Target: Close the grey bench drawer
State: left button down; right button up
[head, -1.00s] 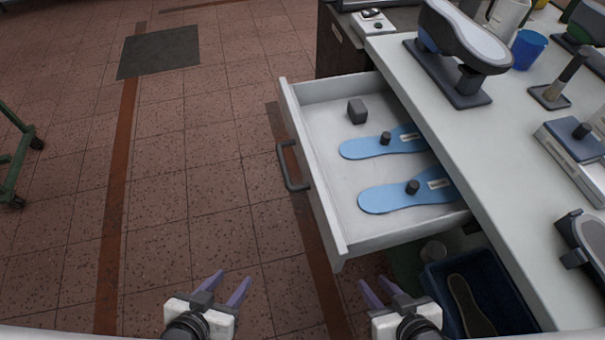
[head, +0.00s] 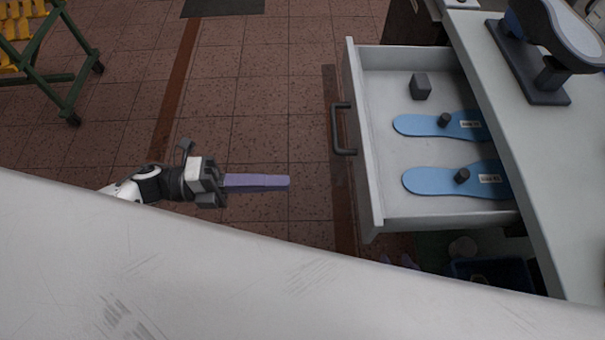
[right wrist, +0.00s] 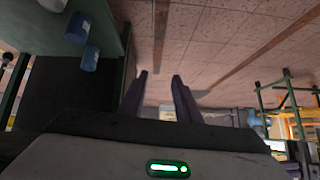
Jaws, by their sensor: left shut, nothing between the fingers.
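The grey bench drawer (head: 362,160) stands pulled out to the left from the bench (head: 505,120) in the head view. Its dark bar handle (head: 341,130) is on the left-hand front. Inside lie two blue sole-shaped pieces with dark knobs and a small dark grey block. My left gripper (head: 288,183) is shut and empty, its purple fingers pointing right at the drawer front, with a gap of floor between. My right gripper's fingers are apart and empty in the right wrist view (right wrist: 160,75). In the head view only its fingertips show, below the drawer; a pale foreground surface hides the rest.
A grey shoe-last stand (head: 540,70) is on the bench. A dark blue bin (head: 500,272) sits beneath the drawer. A green-framed cart (head: 60,95) with yellow parts stands at the upper left. Tiled floor left of the drawer is clear.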

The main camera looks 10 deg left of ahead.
aim_at(360, 181)
pick_arm(q)
jog(key=p+x, duration=0.1)
jog(key=x, duration=1.1)
jog(key=shift+d+r+p, duration=0.1)
jog(key=shift+p, duration=0.25)
jog(key=shift+w+d, duration=0.15)
jog(key=shift+d, duration=0.2)
